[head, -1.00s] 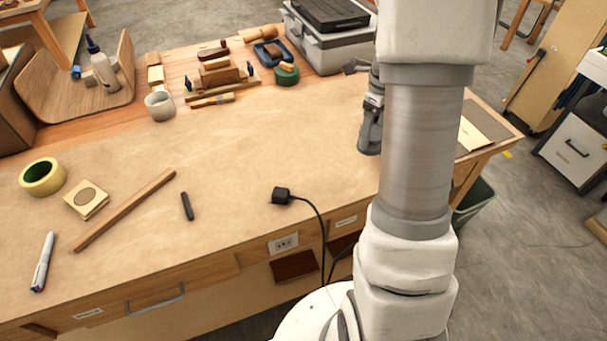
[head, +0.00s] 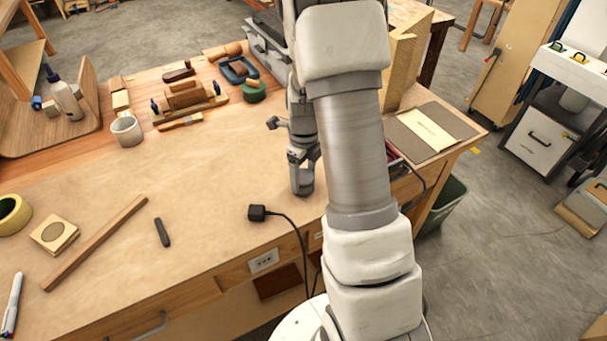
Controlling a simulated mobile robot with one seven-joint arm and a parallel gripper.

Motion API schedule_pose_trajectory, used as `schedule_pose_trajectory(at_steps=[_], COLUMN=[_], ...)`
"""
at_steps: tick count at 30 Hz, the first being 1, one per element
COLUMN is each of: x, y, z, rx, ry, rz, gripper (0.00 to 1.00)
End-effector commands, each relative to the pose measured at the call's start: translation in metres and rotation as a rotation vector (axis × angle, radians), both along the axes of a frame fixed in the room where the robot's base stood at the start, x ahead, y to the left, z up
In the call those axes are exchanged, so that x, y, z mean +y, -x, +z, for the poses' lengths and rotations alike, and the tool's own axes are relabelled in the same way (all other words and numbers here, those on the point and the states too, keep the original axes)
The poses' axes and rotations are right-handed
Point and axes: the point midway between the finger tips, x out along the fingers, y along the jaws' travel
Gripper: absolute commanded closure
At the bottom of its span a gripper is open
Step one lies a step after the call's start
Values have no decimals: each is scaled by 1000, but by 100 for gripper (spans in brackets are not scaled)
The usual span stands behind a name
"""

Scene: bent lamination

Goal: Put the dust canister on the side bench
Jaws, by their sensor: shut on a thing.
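My gripper (head: 302,158) points down over the right part of the workbench (head: 215,190), partly behind my own arm. It is shut on a small grey cylindrical thing (head: 302,180), which looks like the dust canister. The canister is upright; I cannot tell whether its base touches the worktop. The fingers are too small and covered to make out clearly. A white-topped bench (head: 572,68) with small green and yellow things on it stands at the far right, apart from the workbench. It may be the side bench.
A black plug (head: 257,213) with a cable lies just left of my arm. A mug (head: 127,130), a wooden plane (head: 185,97) and a grey toolbox (head: 262,47) stand farther back. A green bin (head: 446,205) is by the right end. Grey floor lies between the benches.

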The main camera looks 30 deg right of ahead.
Motion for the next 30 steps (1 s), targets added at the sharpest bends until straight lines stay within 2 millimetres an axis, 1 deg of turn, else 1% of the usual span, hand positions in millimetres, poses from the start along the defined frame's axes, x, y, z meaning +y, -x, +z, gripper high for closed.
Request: schedule_pose_trajectory(at_steps=[4, 7, 8, 9, 12, 19, 23, 26, 30], x=[0, 0, 0, 0, 0, 0, 0, 0, 0], y=[0, 0, 0, 0, 0, 0, -1, -2, -1], z=[0, -3, -3, -3, -2, -2, 7, 23, 55], rx=[0, 0, 0, 0, 0, 0, -3, -6, -7], ry=[1, 1, 1, 1, 1, 1, 2, 3, 2], rz=[0, 1, 1, 1, 0, 0, 1, 1, 2], gripper=[97, 97, 24, 17, 0, 0, 0, 0, 0])
